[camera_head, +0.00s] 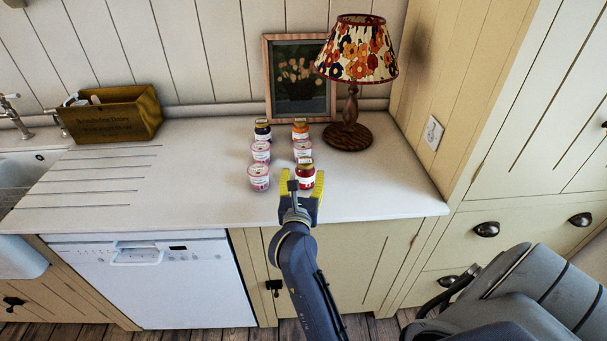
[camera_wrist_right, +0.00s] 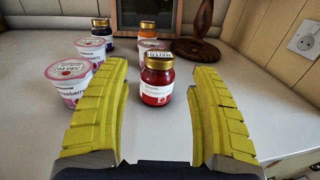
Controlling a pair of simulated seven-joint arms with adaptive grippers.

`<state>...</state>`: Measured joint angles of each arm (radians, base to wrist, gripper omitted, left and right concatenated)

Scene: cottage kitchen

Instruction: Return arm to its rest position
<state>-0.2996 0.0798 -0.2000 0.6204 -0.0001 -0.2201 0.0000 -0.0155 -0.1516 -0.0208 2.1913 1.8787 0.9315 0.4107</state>
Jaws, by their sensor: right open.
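My right gripper (camera_head: 302,188) is over the front part of the counter in the head view, its yellow fingers spread. In the right wrist view the right gripper (camera_wrist_right: 160,115) is open, with nothing gripped. A red jar with a gold lid (camera_head: 305,174) stands upright just beyond the fingertips. The red jar also shows in the right wrist view (camera_wrist_right: 156,88), centred in the gap, apart from both fingers. My left gripper is not in either view.
Pink-labelled tubs (camera_head: 259,177) and other jars (camera_head: 300,130) stand in two rows on the white counter (camera_head: 200,185). Behind are a lamp (camera_head: 351,137) and a framed picture (camera_head: 300,78). A wooden box (camera_head: 112,115) and sink (camera_head: 25,172) are left. The counter's middle left is clear.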

